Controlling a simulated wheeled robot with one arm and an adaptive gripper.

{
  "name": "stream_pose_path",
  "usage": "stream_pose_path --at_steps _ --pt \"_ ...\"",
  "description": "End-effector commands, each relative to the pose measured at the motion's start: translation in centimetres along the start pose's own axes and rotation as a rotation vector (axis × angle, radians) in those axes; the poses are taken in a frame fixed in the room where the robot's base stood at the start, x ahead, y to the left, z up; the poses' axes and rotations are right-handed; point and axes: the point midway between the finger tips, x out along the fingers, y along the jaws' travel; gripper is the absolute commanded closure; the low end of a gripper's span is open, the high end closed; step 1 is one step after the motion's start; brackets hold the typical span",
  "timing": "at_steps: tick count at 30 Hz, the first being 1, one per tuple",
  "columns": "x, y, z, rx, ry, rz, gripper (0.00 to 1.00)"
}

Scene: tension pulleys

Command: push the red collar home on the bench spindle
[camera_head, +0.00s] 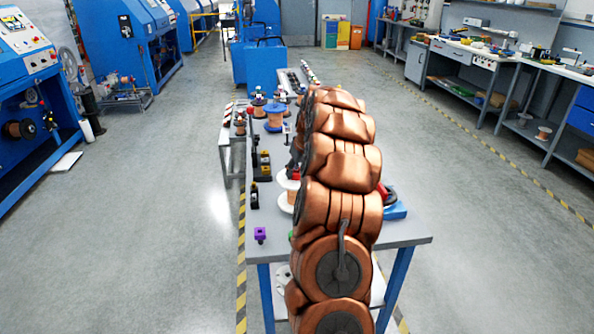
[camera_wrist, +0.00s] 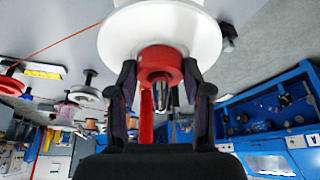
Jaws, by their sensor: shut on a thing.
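In the wrist view my gripper (camera_wrist: 161,72) is shut on the red collar (camera_wrist: 160,60), with one dark finger on each side of it. The collar lies close against the face of a white round flange (camera_wrist: 118,38); whether a thin gap is left between them I cannot tell. A metal spindle end (camera_wrist: 161,93) shows at the middle of the collar, in line with it.

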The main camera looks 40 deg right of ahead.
Motion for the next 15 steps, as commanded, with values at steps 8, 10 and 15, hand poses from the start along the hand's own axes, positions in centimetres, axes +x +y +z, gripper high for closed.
stream_pose_path --at_steps 8,10,15 --pt "0.31 -0.09 0.27 0.000 -0.007 -0.003 0.31" --pt "0.27 -0.07 0.23 0.000 -0.006 -0.003 0.23" --pt "0.20 -0.05 0.18 0.000 -0.005 -0.002 0.21"
